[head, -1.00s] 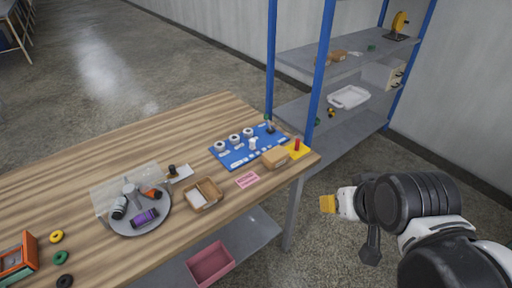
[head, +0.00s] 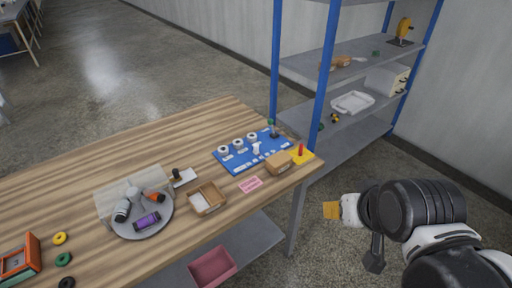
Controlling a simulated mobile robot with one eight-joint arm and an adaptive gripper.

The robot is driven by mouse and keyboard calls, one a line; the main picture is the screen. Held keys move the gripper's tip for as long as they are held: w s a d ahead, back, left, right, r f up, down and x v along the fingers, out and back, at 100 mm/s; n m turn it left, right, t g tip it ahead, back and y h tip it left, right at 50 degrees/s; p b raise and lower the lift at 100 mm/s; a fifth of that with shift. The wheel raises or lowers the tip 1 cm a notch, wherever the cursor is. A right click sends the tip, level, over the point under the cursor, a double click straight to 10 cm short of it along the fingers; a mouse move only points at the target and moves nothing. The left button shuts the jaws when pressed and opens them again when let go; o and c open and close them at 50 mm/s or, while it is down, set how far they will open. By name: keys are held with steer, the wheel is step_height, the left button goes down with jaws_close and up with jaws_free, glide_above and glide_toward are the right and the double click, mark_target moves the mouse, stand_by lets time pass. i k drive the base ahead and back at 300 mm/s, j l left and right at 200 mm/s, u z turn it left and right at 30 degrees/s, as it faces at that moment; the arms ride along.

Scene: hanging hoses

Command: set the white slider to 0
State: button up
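A blue control panel (head: 230,163) lies on the wooden table near its far right corner. A small white slider (head: 256,149) stands up from the panel, right of a row of white round knobs (head: 238,144). Its scale and exact setting are too small to read. My gripper (head: 331,210) is off the table's right edge, to the right of and nearer than the panel, well apart from the slider. Its yellow-orange tip shows, but I cannot tell whether the fingers are open or shut.
A cardboard box (head: 278,162) and a yellow block with a red peg (head: 301,155) stand right of the panel. A dark lever (head: 273,130) rises at its far right corner. A blue-posted shelf (head: 330,75) stands behind. A wooden tray (head: 207,199) sits nearer.

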mark_target(256, 146)
steer(key=i+j, duration=0.9)
steer(key=i, duration=0.1)
